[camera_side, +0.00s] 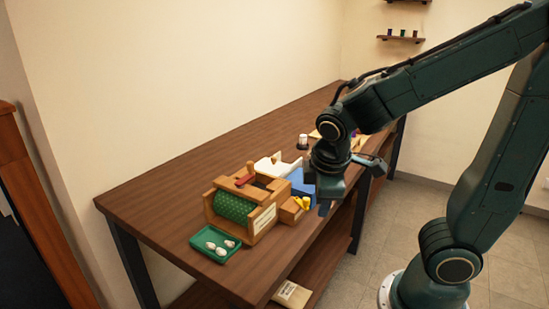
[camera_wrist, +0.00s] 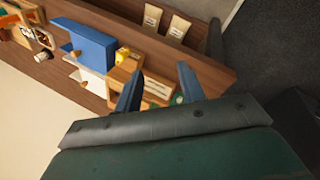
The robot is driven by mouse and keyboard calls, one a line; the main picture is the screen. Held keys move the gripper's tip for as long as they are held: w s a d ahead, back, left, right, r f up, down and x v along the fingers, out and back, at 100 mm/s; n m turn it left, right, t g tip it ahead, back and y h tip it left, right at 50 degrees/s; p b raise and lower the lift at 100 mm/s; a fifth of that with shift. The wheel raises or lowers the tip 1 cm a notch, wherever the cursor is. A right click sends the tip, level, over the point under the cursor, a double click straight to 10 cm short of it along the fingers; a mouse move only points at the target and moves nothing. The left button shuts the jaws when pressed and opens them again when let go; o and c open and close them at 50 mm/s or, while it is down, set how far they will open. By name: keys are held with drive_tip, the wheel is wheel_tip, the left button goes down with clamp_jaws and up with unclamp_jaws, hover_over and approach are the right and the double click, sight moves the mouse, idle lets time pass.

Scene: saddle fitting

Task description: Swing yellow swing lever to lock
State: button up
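The yellow swing lever (camera_side: 303,203) sits on a small wooden block (camera_side: 291,210) at the table's front edge, beside a blue block (camera_side: 299,184). In the wrist view the yellow lever (camera_wrist: 122,56) shows small, left of my fingers and next to the blue block (camera_wrist: 85,45). My gripper (camera_side: 350,188) is just right of the lever in the side view, apart from it. In the wrist view my gripper (camera_wrist: 159,88) has its two fingers spread with nothing held between them. The lever's exact angle is too small to tell.
A wooden frame with a green roller (camera_side: 234,207) and a green tray (camera_side: 215,243) of white pieces stand left. A white block (camera_side: 272,166) is behind. A white-topped item (camera_side: 303,141) stands farther back. Bags (camera_wrist: 151,17) lie on the lower shelf. The table's (camera_side: 150,192) left end is clear.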

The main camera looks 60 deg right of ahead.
sight(306, 200)
drive_tip(key=w+f+n+t+h, duration=0.1)
drive_tip(key=w+f+n+h, duration=0.5)
drive_tip(key=n, duration=0.8)
drive_tip(key=h, duration=0.3)
drive_tip(key=shift+f+n+h, duration=0.3)
drive_tip(key=shift+f+n, duration=0.05)
drive_tip(key=shift+n, duration=0.05)
drive_tip(key=shift+w+d, duration=0.1)
drive_tip(key=shift+d, duration=0.05)
drive_tip(key=shift+x, duration=6.8)
drive_tip(key=shift+w+f, duration=0.1)
drive_tip(key=shift+c, duration=0.4)
clamp_jaws()
